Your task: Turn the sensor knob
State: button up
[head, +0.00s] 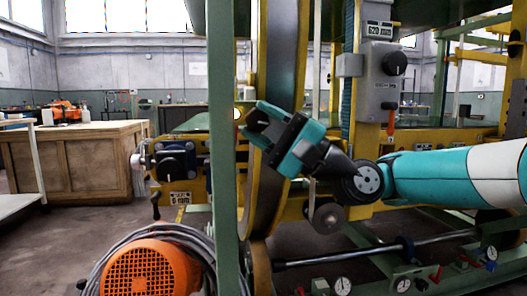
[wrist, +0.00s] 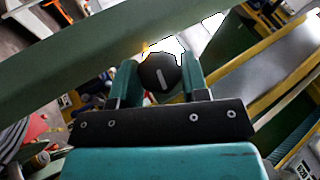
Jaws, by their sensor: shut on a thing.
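The sensor knob (wrist: 160,75) is round and black with a white pointer line, tilted slightly from upright in the wrist view. My gripper (wrist: 161,85) has one teal finger on each side of it and is shut on it. In the head view, my gripper (head: 256,122) reaches left past the yellow ring frame, its fingers close to a green upright post. The knob is hard to make out there between the dark fingers. A small yellow-white glow shows just left of the fingertips.
The green post (head: 222,180) stands right beside my fingertips and crosses the wrist view as a broad beam (wrist: 100,65). A grey box with another black knob (head: 395,63) is at upper right. An orange motor (head: 150,270) sits below left.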

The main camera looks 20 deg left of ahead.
jog(key=shift+f+m+y+b, duration=0.25)
jog(key=shift+y+b, duration=0.35)
jog(key=shift+b, duration=0.4)
jog(key=shift+r+m+y+b, duration=0.2)
jog(key=shift+m+y+b, duration=0.1)
jog(key=shift+b, duration=0.15)
jog(key=o, duration=0.9)
